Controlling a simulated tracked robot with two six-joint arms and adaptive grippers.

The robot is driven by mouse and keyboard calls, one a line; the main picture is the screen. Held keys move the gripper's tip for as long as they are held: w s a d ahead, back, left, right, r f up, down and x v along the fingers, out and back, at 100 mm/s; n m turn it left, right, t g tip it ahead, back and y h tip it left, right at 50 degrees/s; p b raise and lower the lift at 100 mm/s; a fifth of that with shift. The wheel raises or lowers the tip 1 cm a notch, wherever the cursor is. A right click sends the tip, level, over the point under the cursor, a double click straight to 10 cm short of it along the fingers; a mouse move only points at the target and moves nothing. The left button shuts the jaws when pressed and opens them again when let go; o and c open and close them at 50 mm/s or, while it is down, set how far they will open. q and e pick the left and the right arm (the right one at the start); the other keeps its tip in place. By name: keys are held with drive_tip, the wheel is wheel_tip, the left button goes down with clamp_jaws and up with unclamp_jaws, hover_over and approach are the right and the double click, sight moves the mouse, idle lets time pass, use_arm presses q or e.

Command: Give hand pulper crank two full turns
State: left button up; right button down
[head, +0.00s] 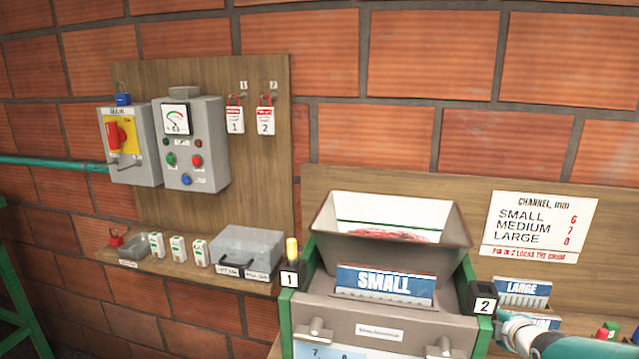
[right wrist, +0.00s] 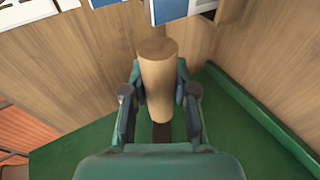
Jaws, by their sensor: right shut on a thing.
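The hand pulper (head: 375,308) stands at the lower right of the head view, with a grey hopper (head: 395,235) on top holding something red. In the right wrist view a wooden crank handle (right wrist: 157,62) stands between the fingers of my right gripper (right wrist: 158,88). The gripper is shut on it, with a finger on each side. In the head view my right arm reaches the pulper's right side near the "2" tag; the gripper and crank are hidden there. My left gripper is not in view.
A "SMALL" plate (head: 385,284) and a yellow-topped pin (head: 292,250) are on the pulper. A control box (head: 195,145) and a red switch (head: 117,137) hang on the left board. A shelf (head: 190,268) below holds a grey case. A "LARGE" plate (head: 522,290) stands right.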

drive_tip(key=shift+w+r, duration=0.15)
drive_tip(key=shift+r, duration=0.15)
drive_tip(key=r+p, duration=0.1)
drive_tip(key=w+r+p, duration=0.1)
drive_tip(key=r+p, duration=0.1)
drive_tip(key=shift+d+r, duration=0.15)
drive_tip(key=shift+r, duration=0.1)
drive_tip(key=r, duration=0.1)
drive_tip(key=r+p, duration=0.2)
drive_tip(key=shift+s+r, duration=0.3)
drive_tip(key=shift+r, duration=0.05)
drive_tip(key=shift+f, duration=0.1)
